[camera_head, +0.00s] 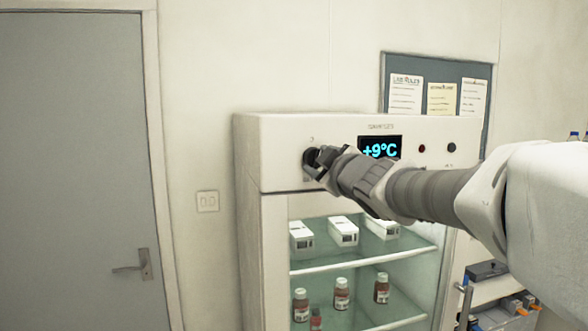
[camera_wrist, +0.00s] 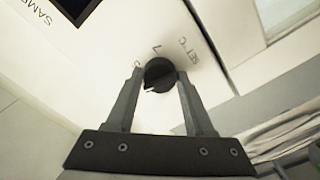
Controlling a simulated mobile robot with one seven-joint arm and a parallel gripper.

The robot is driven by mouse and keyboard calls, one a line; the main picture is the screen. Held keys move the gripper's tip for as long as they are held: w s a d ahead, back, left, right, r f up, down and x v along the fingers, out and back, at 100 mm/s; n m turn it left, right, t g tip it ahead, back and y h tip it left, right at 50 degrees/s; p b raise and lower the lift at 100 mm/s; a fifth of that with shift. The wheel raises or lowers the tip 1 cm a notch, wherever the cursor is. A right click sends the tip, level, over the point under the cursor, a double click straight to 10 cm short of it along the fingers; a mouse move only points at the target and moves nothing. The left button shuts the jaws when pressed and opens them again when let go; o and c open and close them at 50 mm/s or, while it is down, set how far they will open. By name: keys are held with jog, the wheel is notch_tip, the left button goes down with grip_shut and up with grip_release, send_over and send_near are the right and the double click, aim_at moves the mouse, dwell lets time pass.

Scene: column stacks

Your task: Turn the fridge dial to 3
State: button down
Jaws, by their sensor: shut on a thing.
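The fridge (camera_head: 275,130) is white, with a glass front and a display (camera_head: 380,149) reading +9°C. Its round black dial (camera_wrist: 160,73) sits on the top panel, left of the display in the head view. My gripper (camera_wrist: 159,76) is shut on the dial, one finger on each side of it in the wrist view. In the head view my gripper covers most of the dial (camera_head: 308,158). Printed marks surround the dial in the wrist view, including "SET °C" and a 7. I cannot tell which number the dial points to.
A red light (camera_head: 422,148) and a dark round button (camera_head: 451,147) are right of the display. White boxes (camera_head: 343,231) and brown bottles (camera_head: 342,294) stand on the fridge shelves. A grey door (camera_head: 75,170) is at left.

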jog(key=shift+n+b, duration=0.4)
jog(key=shift+n, duration=0.8)
jog(key=shift+c, duration=1.4)
grip_release()
jog(key=shift+s, duration=0.1)
jog(key=p+v, duration=0.2)
jog(key=v, duration=1.5)
